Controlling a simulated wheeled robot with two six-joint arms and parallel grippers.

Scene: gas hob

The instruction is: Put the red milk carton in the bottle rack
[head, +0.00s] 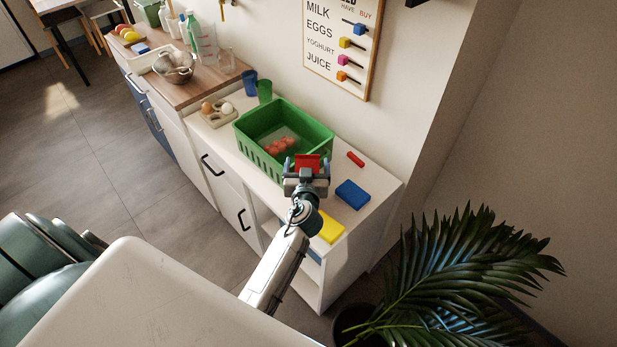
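My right gripper (307,166) is over the front edge of the white counter, by the near right corner of the green basket. A red block-like thing (308,160), which looks like the red milk carton, sits between its two fingers and fills the gap. The gripper appears shut on it. Its lower part is hidden by the gripper, so its full shape and whether it touches the basket cannot be told. I cannot pick out a bottle rack in this view. My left gripper is not in view.
A green basket (325,131) holds red items. Right of it on the white counter lie a red stick (355,159), a blue block (352,194) and a yellow block (330,228). Left are an egg tray (219,116) and blue and green cups. A plant (460,265) stands lower right.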

